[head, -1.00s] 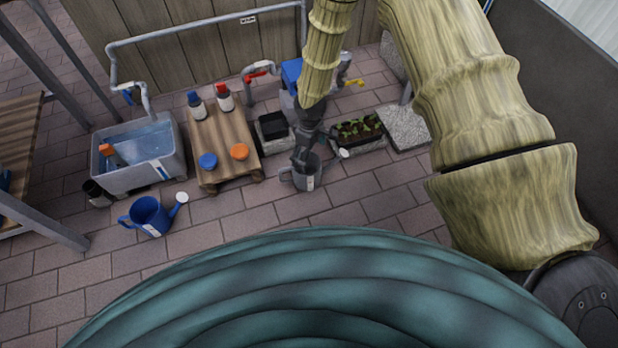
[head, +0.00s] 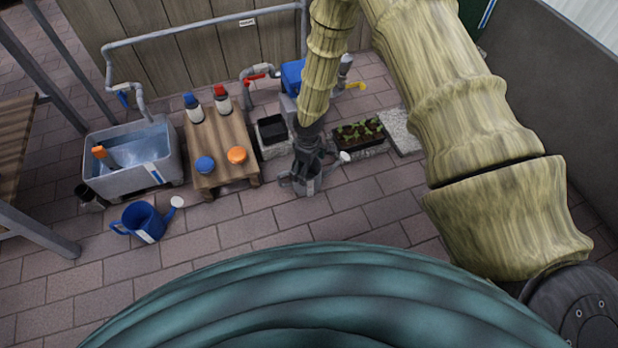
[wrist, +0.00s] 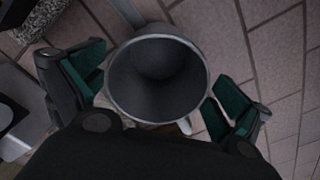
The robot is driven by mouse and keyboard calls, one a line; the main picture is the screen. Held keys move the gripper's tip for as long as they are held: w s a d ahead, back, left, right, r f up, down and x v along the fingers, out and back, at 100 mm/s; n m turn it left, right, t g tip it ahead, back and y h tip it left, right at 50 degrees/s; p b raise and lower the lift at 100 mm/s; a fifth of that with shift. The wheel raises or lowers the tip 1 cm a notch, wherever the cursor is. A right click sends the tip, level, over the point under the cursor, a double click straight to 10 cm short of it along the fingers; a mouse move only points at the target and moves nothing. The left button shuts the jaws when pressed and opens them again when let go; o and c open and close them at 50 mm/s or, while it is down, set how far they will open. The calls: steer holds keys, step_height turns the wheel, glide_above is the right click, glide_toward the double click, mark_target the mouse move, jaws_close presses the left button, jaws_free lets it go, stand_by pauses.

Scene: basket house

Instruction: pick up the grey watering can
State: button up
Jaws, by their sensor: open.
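The grey watering can (head: 304,187) stands on the brick paving, with its spout and pale rose reaching to the right. My gripper (head: 307,166) is right above it and hides part of its top in the head view. In the wrist view the can's round open mouth (wrist: 157,75) lies between the two spread green-padded fingers of my gripper (wrist: 156,90). The fingers stand apart from the rim on both sides. The can's handle is partly hidden in the head view.
A blue watering can (head: 143,222) stands to the left on the paving. A water-filled trough (head: 133,180) and a low wooden table (head: 222,140) with bottles and lids stand behind. A seedling planter (head: 358,136) is to the right. Paving in front is clear.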

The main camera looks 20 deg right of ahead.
step_height(320, 180, down, 4)
steer(key=shift+r+b, duration=0.15)
steer(key=shift+b, duration=0.8)
steer(key=shift+r, duration=0.1)
steer(key=shift+c, duration=0.4)
steer(key=c, duration=0.7)
steer(key=shift+r+p, duration=0.55)
steer(key=shift+r, duration=0.05)
steer(key=s+a+r+p, duration=0.3)
steer(key=s+a+p, duration=0.4)
steer(key=s, duration=0.6)
steer(key=shift+s+a+r+p, duration=0.3)
steer(key=shift+a+r, duration=0.1)
steer(key=shift+a, duration=0.25)
